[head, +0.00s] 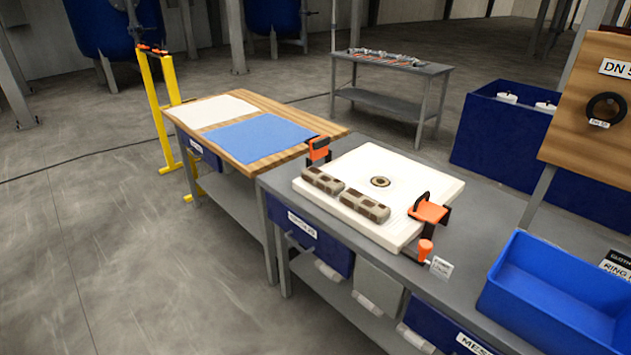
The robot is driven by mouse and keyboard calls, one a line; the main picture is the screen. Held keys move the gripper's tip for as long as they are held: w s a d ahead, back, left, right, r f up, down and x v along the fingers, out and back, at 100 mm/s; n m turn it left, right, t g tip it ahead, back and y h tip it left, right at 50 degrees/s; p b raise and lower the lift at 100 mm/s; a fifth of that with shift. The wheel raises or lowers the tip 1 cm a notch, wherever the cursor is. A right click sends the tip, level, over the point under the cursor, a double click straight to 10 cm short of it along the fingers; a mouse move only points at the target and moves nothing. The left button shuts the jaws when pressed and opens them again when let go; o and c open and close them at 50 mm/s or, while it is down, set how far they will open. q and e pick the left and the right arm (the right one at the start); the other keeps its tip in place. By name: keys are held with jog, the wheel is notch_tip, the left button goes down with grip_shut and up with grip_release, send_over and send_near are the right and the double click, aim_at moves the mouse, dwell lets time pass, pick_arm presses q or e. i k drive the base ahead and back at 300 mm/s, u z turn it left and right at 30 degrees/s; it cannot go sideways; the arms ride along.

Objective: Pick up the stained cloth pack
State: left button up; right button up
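The stained cloth pack shows as two short beige rolls with brown blotches, a left roll (322,180) and a right roll (364,206). They lie end to end along the near left edge of a thick white plate (385,165). A narrow gap shows between them. I cannot tell whether they are joined. The white plate lies flat on a grey workbench (289,193) and has a round hole near its middle. Neither of my grippers is in view, and nothing is seen holding the rolls.
Orange-and-black clamp-like parts stand at the plate's back left corner (319,150) and right side (428,211). An orange knob (425,249) is near the front corner. A blue bin (550,290) sits at right. A wooden table (296,145) holds a blue cloth (258,138) and a white cloth (212,111).

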aim_at(333, 185)
jog(key=u, duration=0.5)
jog(key=i, duration=1.15)
jog(key=z, duration=0.3)
